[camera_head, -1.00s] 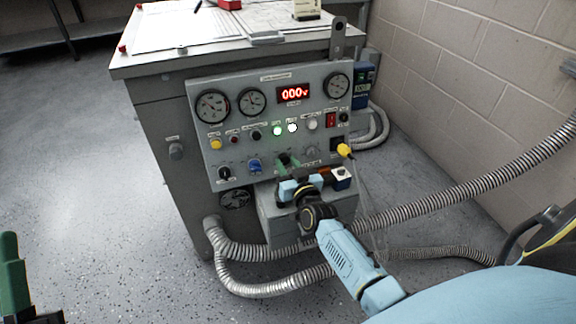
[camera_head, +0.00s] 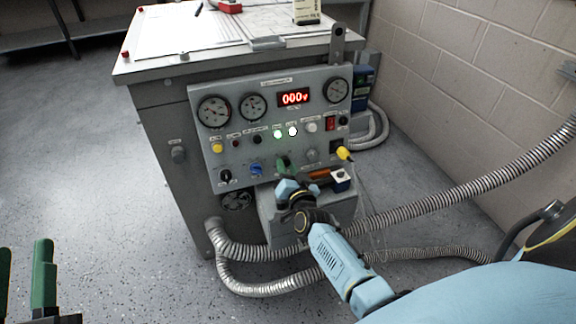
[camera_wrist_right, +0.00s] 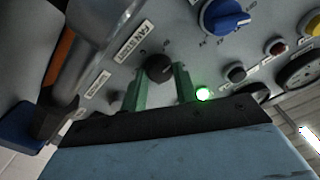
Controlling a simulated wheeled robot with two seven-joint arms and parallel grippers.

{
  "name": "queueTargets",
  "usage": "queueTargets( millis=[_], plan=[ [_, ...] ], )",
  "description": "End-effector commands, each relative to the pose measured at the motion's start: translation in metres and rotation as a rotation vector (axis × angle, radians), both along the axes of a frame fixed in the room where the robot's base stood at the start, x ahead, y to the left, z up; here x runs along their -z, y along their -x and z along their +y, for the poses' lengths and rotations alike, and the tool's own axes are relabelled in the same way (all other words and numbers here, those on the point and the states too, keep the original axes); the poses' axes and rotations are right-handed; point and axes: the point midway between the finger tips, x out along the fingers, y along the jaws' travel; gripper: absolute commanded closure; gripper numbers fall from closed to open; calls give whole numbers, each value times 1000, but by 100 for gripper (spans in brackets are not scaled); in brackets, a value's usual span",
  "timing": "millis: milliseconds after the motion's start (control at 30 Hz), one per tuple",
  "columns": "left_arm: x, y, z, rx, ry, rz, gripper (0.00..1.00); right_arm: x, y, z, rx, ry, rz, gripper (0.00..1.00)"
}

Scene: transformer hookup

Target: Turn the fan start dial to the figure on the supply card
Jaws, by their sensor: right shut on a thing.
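The fan start dial is a small black knob (camera_wrist_right: 159,68) beside a partly readable "FAN" label (camera_wrist_right: 133,45) in the right wrist view. My right gripper (camera_wrist_right: 161,76) has its green fingers on either side of the dial, shut on it. In the head view my right gripper (camera_head: 284,166) is at the lower middle of the grey control panel (camera_head: 235,110) and hides the dial. The dial's pointer and figures are too small to read. My left gripper (camera_head: 24,275) is open and empty at the lower left. I cannot make out a figure on any supply card.
A blue knob (camera_head: 256,168) sits left of the dial. A red display (camera_head: 295,97) reads 000. Papers (camera_head: 170,30) lie on top. Metal conduits (camera_head: 450,190) cross the right side.

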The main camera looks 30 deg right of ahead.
Motion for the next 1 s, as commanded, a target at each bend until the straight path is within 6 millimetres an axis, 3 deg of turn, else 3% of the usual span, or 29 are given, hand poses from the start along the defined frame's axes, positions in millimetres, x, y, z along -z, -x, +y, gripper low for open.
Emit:
queueTargets(
  millis=[467, 1000],
  plan=[
    [60, -11, 8, -25, -117, 369, 64, -1, 0, 3, 76, -437, -102, 93],
    [122, 4, 25, -51, -223, 741, 64, -2, -1, 5, 162, -930, -221, 93]
  ],
)
